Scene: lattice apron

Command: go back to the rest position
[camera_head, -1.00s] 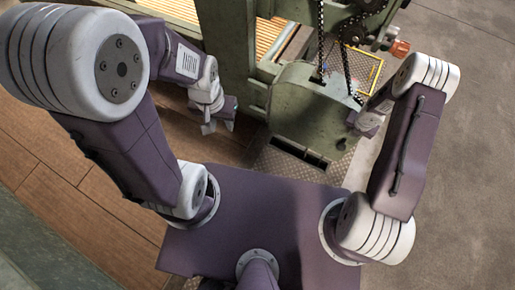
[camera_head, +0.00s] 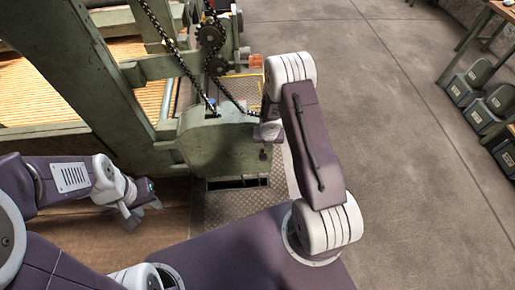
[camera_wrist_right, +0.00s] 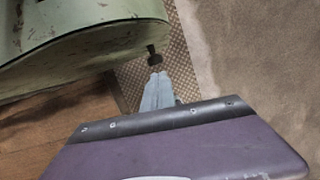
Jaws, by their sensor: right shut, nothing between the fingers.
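My left gripper (camera_head: 143,207) is at the lower left of the head view, in front of the green machine (camera_head: 215,145). Its two fingertips are apart with nothing visible between them. My right arm reaches forward on the right side of the machine, and its purple wrist (camera_head: 268,132) shows beside the machine's rounded green housing. The right fingers are hard to make out in the head view. In the right wrist view my right gripper (camera_wrist_right: 157,80) has its pale fingers together and empty, over the metal tread plate and close to the green housing (camera_wrist_right: 80,35).
The green machine carries black chains and sprockets (camera_head: 212,45) and a slatted wooden bed (camera_head: 50,85). Tread plate (camera_head: 235,205) lies at its foot. Grey bins (camera_head: 480,85) stand by a wooden bench at the far right. The concrete floor (camera_head: 400,130) between is open.

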